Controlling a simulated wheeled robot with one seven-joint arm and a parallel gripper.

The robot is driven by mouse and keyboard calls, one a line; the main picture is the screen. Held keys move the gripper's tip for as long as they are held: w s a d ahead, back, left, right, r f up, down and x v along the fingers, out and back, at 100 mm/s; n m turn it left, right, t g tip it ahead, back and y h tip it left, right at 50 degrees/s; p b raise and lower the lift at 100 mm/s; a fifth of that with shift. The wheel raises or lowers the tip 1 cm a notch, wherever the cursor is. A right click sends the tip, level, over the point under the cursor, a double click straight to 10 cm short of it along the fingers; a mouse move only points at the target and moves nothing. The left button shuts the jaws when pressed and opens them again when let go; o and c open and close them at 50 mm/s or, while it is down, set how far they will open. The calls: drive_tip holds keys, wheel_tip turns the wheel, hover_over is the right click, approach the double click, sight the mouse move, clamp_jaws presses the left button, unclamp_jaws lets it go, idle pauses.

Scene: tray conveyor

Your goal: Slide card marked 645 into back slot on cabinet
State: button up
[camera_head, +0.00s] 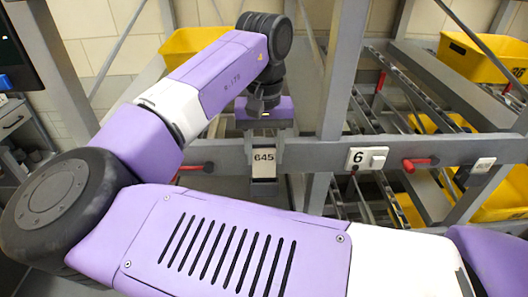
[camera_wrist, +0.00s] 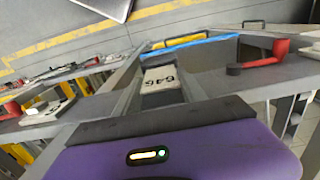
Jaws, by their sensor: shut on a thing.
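The white card marked 645 (camera_head: 264,156) is upright in front of the grey rack rail. In the wrist view the card (camera_wrist: 161,78) lies between the two grey fingers. My gripper (camera_head: 265,148) reaches down from above and is shut on the card. In the wrist view, my gripper's purple body fills the bottom and its fingers extend forward to the card. I cannot tell whether the card still touches the rail or a holder on it. A grey cabinet with drawers (camera_head: 14,122) is partly in view at the left edge; its back slot cannot be made out.
The rack rail (camera_head: 310,151) runs across behind the card. It carries a white label with a 6 (camera_head: 357,158) and red levers (camera_head: 418,163). Yellow bins (camera_head: 470,57) stand on the rack. A dark screen (camera_head: 22,45) is at the upper left.

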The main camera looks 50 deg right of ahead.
drive_tip(key=shift+r, duration=2)
drive_tip(key=shift+f, duration=0.15)
